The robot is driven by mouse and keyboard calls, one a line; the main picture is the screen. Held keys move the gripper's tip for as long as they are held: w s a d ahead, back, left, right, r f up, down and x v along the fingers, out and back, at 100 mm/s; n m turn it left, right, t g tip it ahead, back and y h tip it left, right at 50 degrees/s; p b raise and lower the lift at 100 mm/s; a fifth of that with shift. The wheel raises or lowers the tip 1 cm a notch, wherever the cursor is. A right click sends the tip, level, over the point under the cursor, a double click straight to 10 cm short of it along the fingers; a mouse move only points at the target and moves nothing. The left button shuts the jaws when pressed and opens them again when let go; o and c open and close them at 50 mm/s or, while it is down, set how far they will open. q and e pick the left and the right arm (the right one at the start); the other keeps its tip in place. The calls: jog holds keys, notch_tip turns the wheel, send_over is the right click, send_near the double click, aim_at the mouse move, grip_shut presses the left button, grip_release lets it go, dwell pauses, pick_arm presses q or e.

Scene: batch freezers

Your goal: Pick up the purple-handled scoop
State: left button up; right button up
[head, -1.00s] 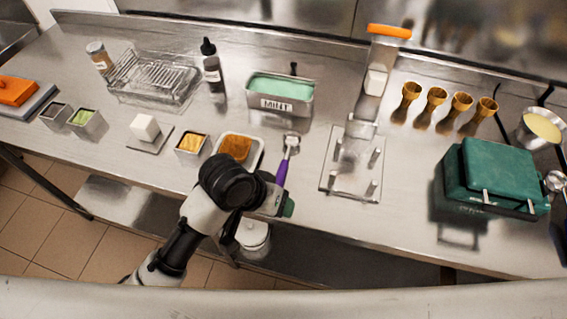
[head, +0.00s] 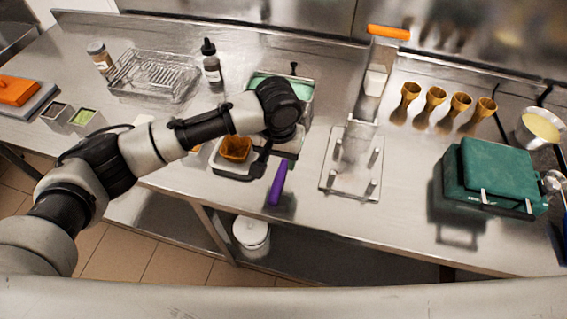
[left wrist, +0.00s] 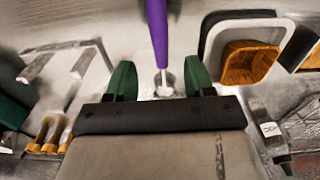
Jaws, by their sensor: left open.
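The purple-handled scoop (head: 278,184) lies on the steel table near its front edge. In the head view its purple handle shows, while my arm hides its metal head. My left gripper (head: 275,160) is over the scoop, just beyond the handle. In the left wrist view the green fingers of my left gripper (left wrist: 160,76) are apart and empty. The scoop (left wrist: 157,32) shows there with its handle running toward the top edge and its metal shaft between the fingers. I cannot tell whether the fingers touch it. My right gripper is not in view.
A tray (head: 224,172) with an orange-brown container (head: 236,149) stands close left of the scoop. A steel plate with pegs (head: 349,184) stands to the right. The mint tub (head: 304,90) is behind, partly hidden by my arm. A green case (head: 497,172) stands farther right.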

aim_at(280, 175)
pick_arm(q)
jog(key=shift+f, duration=0.95)
notch_tip(280, 175, down, 5)
jog(key=shift+r+p, duration=0.1)
jog(key=shift+p, duration=0.85)
jog(key=shift+f, duration=0.35)
grip_shut()
jog(key=shift+r, duration=0.1)
